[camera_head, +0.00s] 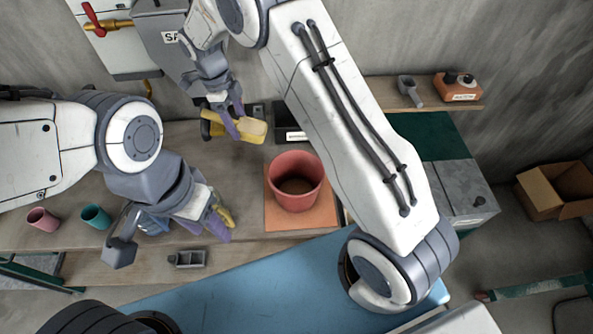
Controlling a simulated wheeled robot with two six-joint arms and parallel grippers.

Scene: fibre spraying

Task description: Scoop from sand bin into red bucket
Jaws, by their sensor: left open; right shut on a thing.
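The red bucket (296,169) stands upright on an orange mat (284,222) near the middle of the bench, with brown material visible low inside. I cannot tell what the scoop holds. My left gripper (217,228) is open, low and left of the bucket, beside a small yellow thing.
A pink cup (42,219) and a teal cup (96,217) stand at the bench's left. A small grey tray (188,258) lies at the front. A blue surface (240,285) is nearest. My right arm crosses above the bucket's right. An orange container (458,88) stands at the back right.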

